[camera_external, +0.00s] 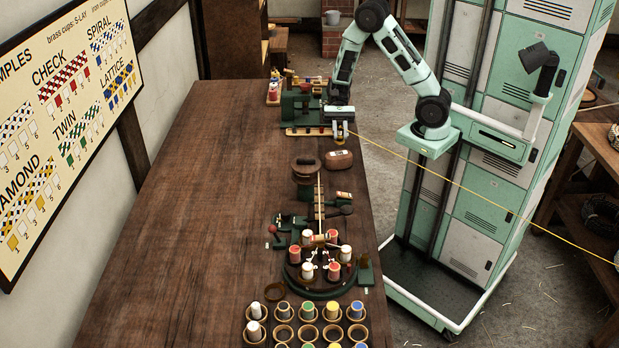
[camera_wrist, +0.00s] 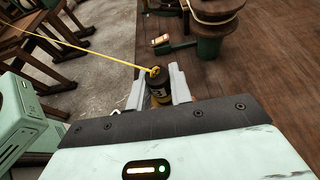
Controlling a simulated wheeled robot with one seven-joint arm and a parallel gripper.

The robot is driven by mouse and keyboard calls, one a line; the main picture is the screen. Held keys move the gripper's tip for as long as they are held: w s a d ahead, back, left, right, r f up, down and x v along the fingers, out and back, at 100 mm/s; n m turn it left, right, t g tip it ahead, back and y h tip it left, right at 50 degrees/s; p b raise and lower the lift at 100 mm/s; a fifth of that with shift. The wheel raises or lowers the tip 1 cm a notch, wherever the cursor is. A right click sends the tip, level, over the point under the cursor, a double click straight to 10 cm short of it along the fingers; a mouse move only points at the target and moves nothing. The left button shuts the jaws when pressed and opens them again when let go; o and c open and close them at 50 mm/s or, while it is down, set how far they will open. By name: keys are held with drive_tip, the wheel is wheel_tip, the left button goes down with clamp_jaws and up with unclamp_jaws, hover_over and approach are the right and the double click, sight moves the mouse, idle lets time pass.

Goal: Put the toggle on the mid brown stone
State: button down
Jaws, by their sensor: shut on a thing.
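My gripper (camera_external: 340,130) is over the right edge of the bench, near its far end. In the wrist view my gripper (camera_wrist: 160,92) is shut on a dark cylinder with yellow marks, which I take for the toggle (camera_wrist: 158,90). A yellow cord meets its top. In the external view the held piece is small and partly hidden by the jaws. A mid brown rounded block, apparently the stone (camera_external: 339,160), lies on the bench near the right edge, just nearer the camera than my gripper. They are apart. I cannot make out the stone surely in the wrist view.
The yellow cord (camera_external: 445,168) stretches right across the floor side. A green machine (camera_external: 298,107) stands left of my gripper. A round brown piece (camera_external: 305,170) is left of the stone. A round bobbin stand (camera_external: 315,290) and cups are nearer the camera. The bench's left side is clear.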

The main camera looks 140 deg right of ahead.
sight(340, 140)
drive_tip(key=shift+f, duration=1.8)
drive_tip(key=shift+f, duration=0.1)
drive_tip(key=shift+f, duration=0.1)
drive_tip(key=c, duration=1.3)
unclamp_jaws()
drive_tip(key=shift+o, duration=0.2)
